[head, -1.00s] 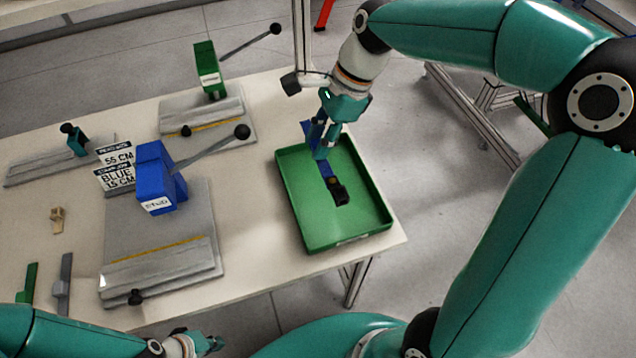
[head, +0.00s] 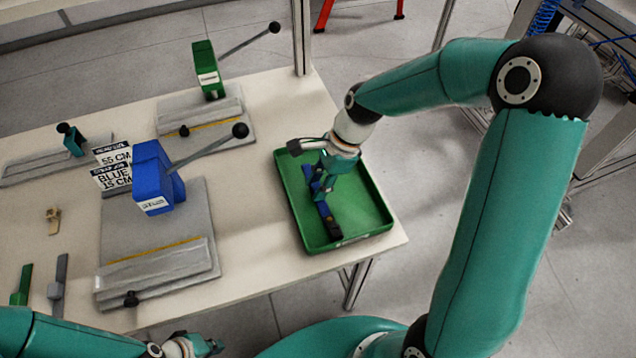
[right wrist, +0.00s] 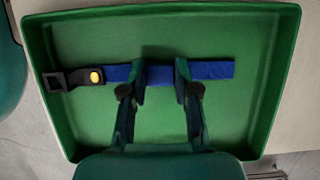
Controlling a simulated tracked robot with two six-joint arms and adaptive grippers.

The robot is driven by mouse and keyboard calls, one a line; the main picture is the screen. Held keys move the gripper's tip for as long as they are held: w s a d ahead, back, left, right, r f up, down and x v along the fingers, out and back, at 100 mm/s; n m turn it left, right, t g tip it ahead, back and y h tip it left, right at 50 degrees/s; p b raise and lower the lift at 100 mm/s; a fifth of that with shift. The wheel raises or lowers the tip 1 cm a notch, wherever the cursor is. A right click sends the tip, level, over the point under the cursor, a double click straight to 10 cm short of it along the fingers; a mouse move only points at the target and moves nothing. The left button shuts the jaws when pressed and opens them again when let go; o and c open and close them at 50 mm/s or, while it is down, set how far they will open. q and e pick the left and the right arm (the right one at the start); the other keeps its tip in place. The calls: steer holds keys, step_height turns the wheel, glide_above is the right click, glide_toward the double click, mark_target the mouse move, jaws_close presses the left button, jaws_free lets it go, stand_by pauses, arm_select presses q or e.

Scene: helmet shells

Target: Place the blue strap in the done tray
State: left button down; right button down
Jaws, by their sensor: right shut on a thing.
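The blue strap (right wrist: 212,70) has a black buckle (right wrist: 68,79) with a yellow button at one end. My right gripper (right wrist: 160,88) is shut on the middle of the strap, and the strap's two ends stick out on either side. In the head view the right gripper (head: 320,188) is down inside the green tray (head: 380,222), with the strap's dark buckle (head: 330,228) near the tray's front wall. I cannot tell whether the strap touches the tray floor. My left gripper (head: 206,345) is at the bottom edge, away from the tray; its fingers are too small to judge.
The blue press (head: 153,180) with a long lever stands left of the tray, and the green press (head: 208,72) stands behind it. A sign card (head: 113,168) reads 55 cm and blue 15 cm. The tray holds only the strap. The table's right edge is close beside the tray.

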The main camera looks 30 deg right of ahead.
steer(key=shift+f, duration=0.1)
steer(key=c, duration=0.9)
jaws_free()
steer(key=shift+o, duration=0.2)
steer(key=v, duration=1.2)
steer(key=shift+p, duration=0.4)
